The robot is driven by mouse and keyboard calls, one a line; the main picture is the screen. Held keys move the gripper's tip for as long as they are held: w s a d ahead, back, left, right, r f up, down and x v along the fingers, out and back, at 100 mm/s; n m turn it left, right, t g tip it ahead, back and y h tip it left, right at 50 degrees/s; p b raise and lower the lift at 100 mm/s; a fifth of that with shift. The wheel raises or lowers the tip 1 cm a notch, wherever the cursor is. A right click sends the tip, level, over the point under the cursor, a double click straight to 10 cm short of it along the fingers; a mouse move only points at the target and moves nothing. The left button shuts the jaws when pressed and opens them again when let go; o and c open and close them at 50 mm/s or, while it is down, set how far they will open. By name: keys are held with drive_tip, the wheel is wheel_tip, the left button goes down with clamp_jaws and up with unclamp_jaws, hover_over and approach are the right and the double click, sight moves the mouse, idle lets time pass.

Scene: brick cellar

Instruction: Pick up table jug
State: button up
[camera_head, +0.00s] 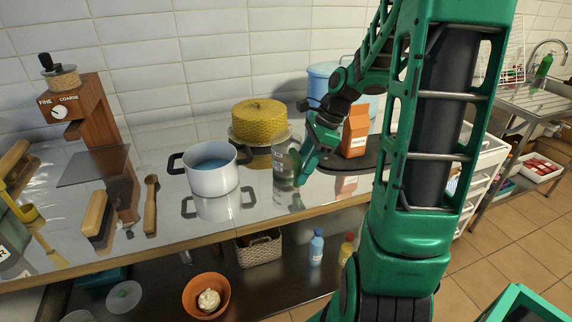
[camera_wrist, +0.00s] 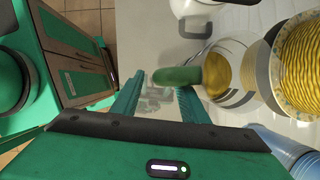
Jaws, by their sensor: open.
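A clear glass jug (camera_head: 284,163) stands on the shiny worktop (camera_head: 260,208), in front of a yellow woven round thing. My gripper (camera_head: 300,178) is close against its right side in the head view and partly covers it. In the wrist view the jug (camera_wrist: 228,68) is seen from above, with yellow showing through it. A green handle-like part (camera_wrist: 180,76) sticks out from it toward the space between my fingertips. My gripper (camera_wrist: 160,92) is open with nothing clamped. I cannot tell whether a finger touches the jug.
A white pot (camera_head: 213,180) stands left of the jug. The yellow woven thing (camera_head: 258,118) is behind it. An orange pasta box (camera_head: 355,130) on a dark round board (camera_head: 365,158) is close on the right. A blue container (camera_head: 322,76) stands at the back.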

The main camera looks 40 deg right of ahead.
drive_tip(key=shift+x, duration=1.95)
clamp_jaws()
drive_tip(key=shift+r, duration=0.15)
